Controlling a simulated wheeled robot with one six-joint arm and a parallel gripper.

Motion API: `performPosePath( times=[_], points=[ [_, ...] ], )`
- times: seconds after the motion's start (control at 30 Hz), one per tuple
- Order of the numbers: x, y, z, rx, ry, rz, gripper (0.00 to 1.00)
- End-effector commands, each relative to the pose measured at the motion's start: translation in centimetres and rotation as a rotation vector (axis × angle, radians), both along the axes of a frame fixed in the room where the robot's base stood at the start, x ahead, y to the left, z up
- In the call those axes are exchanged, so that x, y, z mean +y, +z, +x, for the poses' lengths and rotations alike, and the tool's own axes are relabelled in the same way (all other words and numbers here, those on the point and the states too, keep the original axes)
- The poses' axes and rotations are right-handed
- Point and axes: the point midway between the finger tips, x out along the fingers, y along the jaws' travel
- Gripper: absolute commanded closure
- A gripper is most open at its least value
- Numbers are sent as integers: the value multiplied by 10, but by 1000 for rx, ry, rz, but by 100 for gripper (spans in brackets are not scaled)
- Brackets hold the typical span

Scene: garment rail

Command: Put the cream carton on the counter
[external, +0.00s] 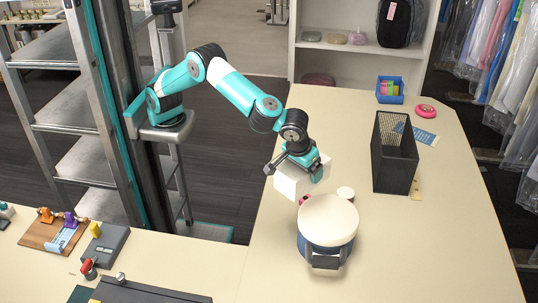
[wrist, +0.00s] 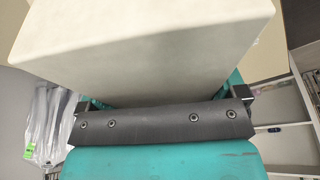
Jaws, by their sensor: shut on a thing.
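The cream carton (external: 297,183) is a pale box over the left part of the counter (external: 285,235), behind the round cream-topped stool-like thing. My gripper (external: 303,160) is shut on the carton from above. In the wrist view the carton (wrist: 145,50) fills the upper middle, and my gripper (wrist: 165,103) spans its near end. Whether the carton's underside touches the counter cannot be told. The far fingertips are hidden by the carton in the wrist view.
A blue container with a cream top (external: 327,222) stands close in front of the carton. A blue box (external: 390,89) and a pink tape roll (external: 425,111) lie farther back. The counter's front right is clear.

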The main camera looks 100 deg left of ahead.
Motion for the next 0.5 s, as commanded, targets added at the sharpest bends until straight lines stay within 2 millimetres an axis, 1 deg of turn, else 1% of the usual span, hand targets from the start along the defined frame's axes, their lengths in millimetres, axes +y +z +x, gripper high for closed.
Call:
performPosePath(
  times=[0.03, 0.07, 0.1, 0.17, 0.2, 0.27, 0.3, 0.37, 0.4, 0.47, 0.5],
  points=[
    [-27, -1, -19, -1, -63, -1, 40],
    [-41, 0, -30, 0, -96, 0, 40],
    [-58, -1, -45, 0, -141, 0, 40],
    [-83, -1, -69, -1, -210, -1, 40],
    [-99, -1, -86, -1, -255, -1, 40],
    [-121, -2, -113, 0, -322, 0, 40],
    [-135, -2, -131, -1, -370, -1, 40],
    [-153, -3, -161, 0, -437, 0, 40],
    [-164, -3, -180, -1, -483, 0, 40],
    [-180, -4, -211, 0, -552, -2, 40],
    [-188, -5, -233, 0, -598, -1, 40]
  ],
)
